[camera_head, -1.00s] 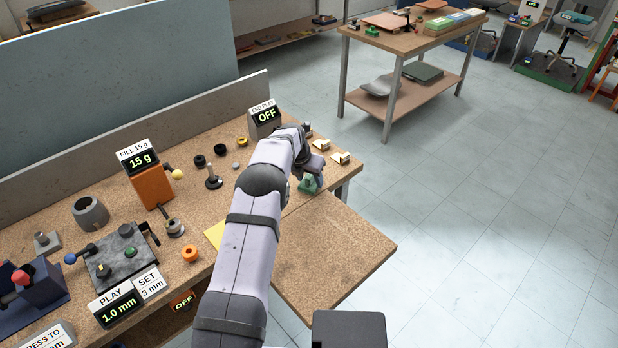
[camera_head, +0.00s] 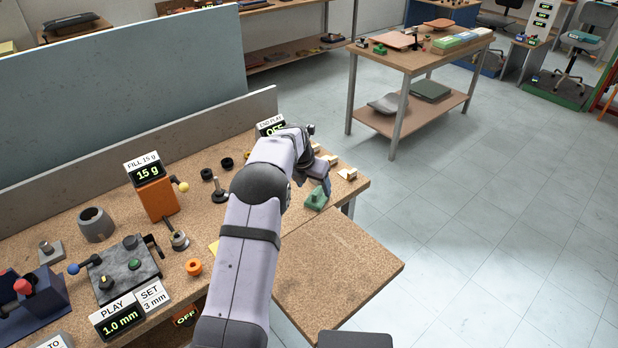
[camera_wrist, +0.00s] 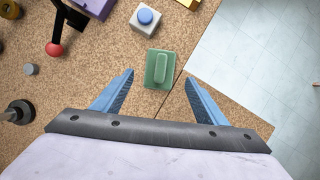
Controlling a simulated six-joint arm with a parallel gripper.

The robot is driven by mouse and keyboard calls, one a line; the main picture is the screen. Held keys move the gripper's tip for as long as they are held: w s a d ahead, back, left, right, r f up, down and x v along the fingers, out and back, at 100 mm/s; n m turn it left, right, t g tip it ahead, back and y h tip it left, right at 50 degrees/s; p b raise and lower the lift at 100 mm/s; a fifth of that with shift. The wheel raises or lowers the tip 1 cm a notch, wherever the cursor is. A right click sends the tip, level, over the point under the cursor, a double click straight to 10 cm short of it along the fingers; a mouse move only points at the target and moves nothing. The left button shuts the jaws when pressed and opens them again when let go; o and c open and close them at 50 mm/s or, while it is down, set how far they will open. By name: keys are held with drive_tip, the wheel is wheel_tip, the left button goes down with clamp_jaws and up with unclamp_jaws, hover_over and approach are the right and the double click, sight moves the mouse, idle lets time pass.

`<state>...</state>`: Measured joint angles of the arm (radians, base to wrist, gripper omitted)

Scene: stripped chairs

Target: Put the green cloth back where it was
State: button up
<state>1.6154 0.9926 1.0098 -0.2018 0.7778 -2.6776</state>
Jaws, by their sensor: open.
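My gripper (camera_head: 322,172) is open over the far right end of the workbench. In the wrist view its two blue fingers (camera_wrist: 158,76) are spread and nothing is clamped between them. A green piece (camera_wrist: 159,69) with a raised rounded bar lies between and just beyond the fingertips, near the bench edge. The green piece also shows in the head view (camera_head: 316,198), right below my gripper. It looks like a stiff block rather than cloth. A dark green flat item (camera_head: 430,91) lies on the lower shelf of the far table; I cannot tell whether it is cloth.
The workbench (camera_head: 120,190) holds several fixtures and displays. A grey block with a blue button (camera_wrist: 146,18) stands just beyond the green piece. Small cream-and-brass pieces (camera_head: 347,174) sit at the bench's right end. The side leaf (camera_head: 335,265) is bare. Floor at right is clear.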

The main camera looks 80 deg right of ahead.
drive_tip(key=b+v, duration=0.1)
drive_tip(key=v, duration=0.5)
drive_tip(key=shift+r, duration=0.2)
drive_tip(key=shift+a, duration=0.1)
drive_tip(key=w+a+m+t, duration=0.1)
drive_tip(key=w+a, duration=0.4)
drive_tip(key=w, duration=0.6)
drive_tip(key=w+a+m+t, duration=0.15)
drive_tip(key=w+a, duration=0.35)
drive_tip(key=w, duration=0.6)
drive_tip(key=w+a+m+y, duration=0.1)
drive_tip(key=w+a+m, duration=0.1)
drive_tip(key=w+a, duration=0.6)
drive_tip(key=w+a+m+y, duration=0.15)
drive_tip(key=w+a, duration=0.35)
drive_tip(key=a, duration=0.5)
drive_tip(key=w+a+m, duration=0.2)
drive_tip(key=a+m, duration=0.1)
drive_tip(key=a, duration=1.6)
drive_tip(key=s+a+f+m+y, duration=0.1)
drive_tip(key=s+a+m, duration=0.1)
drive_tip(key=s+a, duration=0.2)
drive_tip(key=s+a+f+m, duration=0.2)
drive_tip(key=s+a, duration=0.3)
drive_tip(key=a, duration=0.6)
drive_tip(key=shift+s+f+m+g+y, duration=0.25)
drive_tip(key=shift+f+m+g+y, duration=0.05)
drive_tip(key=shift+g+y, duration=0.05)
